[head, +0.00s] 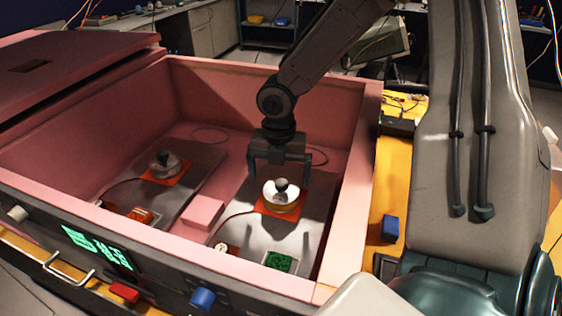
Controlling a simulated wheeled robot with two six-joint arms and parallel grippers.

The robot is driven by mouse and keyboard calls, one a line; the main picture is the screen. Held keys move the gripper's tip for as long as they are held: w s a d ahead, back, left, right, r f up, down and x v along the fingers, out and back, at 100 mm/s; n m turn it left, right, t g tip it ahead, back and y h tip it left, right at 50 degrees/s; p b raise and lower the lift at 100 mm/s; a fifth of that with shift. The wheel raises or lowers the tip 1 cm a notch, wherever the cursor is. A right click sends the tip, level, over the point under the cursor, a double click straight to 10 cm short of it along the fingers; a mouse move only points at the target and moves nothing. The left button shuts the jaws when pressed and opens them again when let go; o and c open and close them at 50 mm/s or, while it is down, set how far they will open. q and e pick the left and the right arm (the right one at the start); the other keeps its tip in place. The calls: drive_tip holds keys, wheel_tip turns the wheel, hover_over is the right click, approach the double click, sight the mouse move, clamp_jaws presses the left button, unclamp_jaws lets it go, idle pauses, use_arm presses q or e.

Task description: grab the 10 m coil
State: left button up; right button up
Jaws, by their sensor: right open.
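My right gripper (279,181) reaches down into the pink foam enclosure (345,225), with its fingers apart. Just below and between the fingers is a round, cream-coloured coil-like piece (281,203) with a dark knob on top. It sits on an orange square pad on a grey plate. I cannot tell whether the fingers touch it. A similar, greyer round piece (160,171) with a dark knob sits on another orange pad to the left. No length label is readable on either. My left gripper is not in view.
A pink foam block (202,212) lies between the two grey plates. A green board (279,262) lies near the front wall, and thin wires cross the floor. The enclosure walls stand around the gripper. A blue block (390,228) is outside on the right.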

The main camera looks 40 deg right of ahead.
sight(281, 182)
drive_tip(key=f, duration=0.1)
drive_tip(key=s+f, duration=0.1)
drive_tip(key=f, duration=0.1)
drive_tip(key=shift+f, duration=0.3)
drive_tip(key=shift+w+f, duration=0.15)
drive_tip(key=shift+f, duration=0.4)
drive_tip(key=shift+c, duration=0.7)
drive_tip(key=shift+r, duration=0.1)
drive_tip(key=c, duration=1)
drive_tip(key=shift+o, duration=0.2)
